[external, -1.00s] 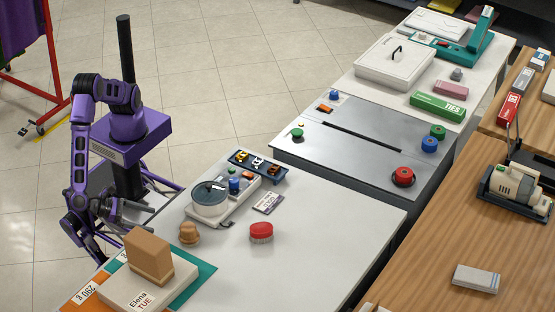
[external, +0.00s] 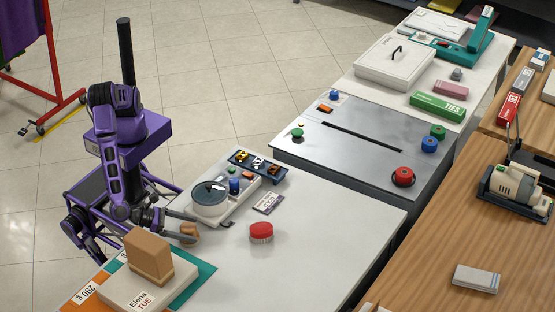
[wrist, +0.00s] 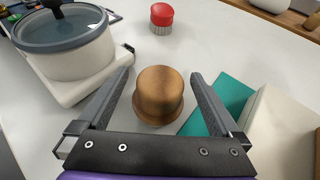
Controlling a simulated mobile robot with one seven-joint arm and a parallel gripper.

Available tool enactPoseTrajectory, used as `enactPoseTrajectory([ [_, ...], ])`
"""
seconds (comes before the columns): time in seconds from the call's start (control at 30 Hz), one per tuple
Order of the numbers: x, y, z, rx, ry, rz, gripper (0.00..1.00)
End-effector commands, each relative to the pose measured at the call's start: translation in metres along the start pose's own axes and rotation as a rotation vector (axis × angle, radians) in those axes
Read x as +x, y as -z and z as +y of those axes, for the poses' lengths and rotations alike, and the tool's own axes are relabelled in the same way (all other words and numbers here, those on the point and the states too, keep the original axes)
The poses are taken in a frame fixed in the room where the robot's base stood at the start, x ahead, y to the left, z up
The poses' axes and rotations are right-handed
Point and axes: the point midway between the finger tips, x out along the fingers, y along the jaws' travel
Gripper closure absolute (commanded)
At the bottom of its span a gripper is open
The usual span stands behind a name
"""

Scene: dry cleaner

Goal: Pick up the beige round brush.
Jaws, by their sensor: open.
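The beige round brush (external: 190,229) looks tan-brown, with a domed top and a wider rim. It stands upright on the white table near its left edge. In the wrist view the brush (wrist: 158,92) sits between the two fingers of my gripper (wrist: 160,78), with a gap on each side. My gripper (external: 181,229) is open, low over the table, and reaches in from the left. The underside of the brush is hidden.
A lidded grey pot (external: 210,198) on a white base stands close behind the brush. A red brush (external: 261,232) stands to its right. A teal folder (external: 199,284) and a white block (wrist: 285,120) lie close on the near side. The table's right part is clear.

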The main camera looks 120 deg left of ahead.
Motion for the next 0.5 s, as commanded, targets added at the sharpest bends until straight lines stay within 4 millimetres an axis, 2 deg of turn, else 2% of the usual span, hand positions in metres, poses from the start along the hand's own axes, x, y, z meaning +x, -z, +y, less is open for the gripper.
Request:
enactPoseTrajectory([
  [0.2,0.002,-0.0002,-0.0006,0.0,0.002,0.0,0.0],
  [0.27,0.0019,-0.0002,-0.0006,0.0,0.002,0.0,0.09],
  [0.5,0.0017,-0.0001,-0.0006,0.0,0.002,0.0,0.52],
])
